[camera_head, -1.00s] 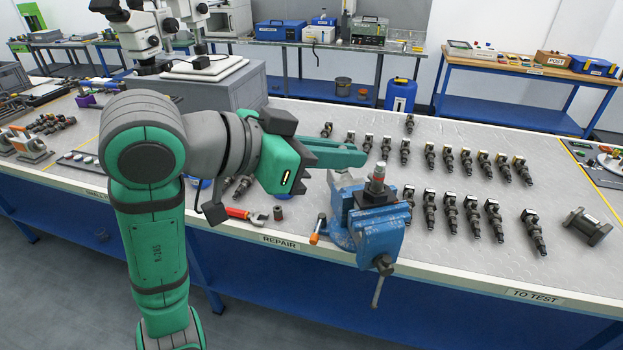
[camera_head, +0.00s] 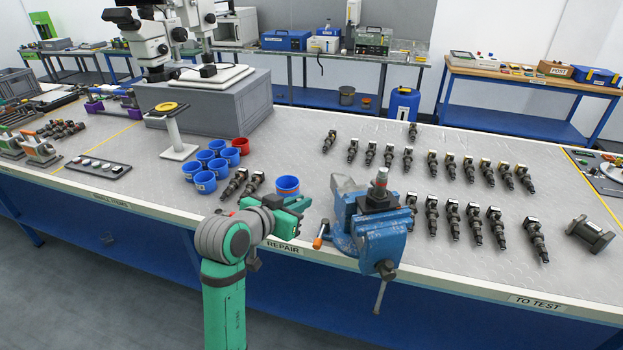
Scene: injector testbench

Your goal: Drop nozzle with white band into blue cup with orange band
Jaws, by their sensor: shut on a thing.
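My gripper (camera_head: 293,212) is low over the front of the bench, just left of the vise. It is shut on a small part, which its jaws hide; this appears to be the nozzle that stood at this spot. Its white band cannot be made out. A blue cup with an orange band (camera_head: 288,190) stands upright on the bench just behind my gripper, apart from the other cups.
A blue vise (camera_head: 375,235) clamps an upright injector to the right. Two injectors (camera_head: 236,182) lie left of the cup. Several blue cups (camera_head: 205,182) and a red cup (camera_head: 240,146) stand further left. Rows of injectors (camera_head: 470,170) fill the right side.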

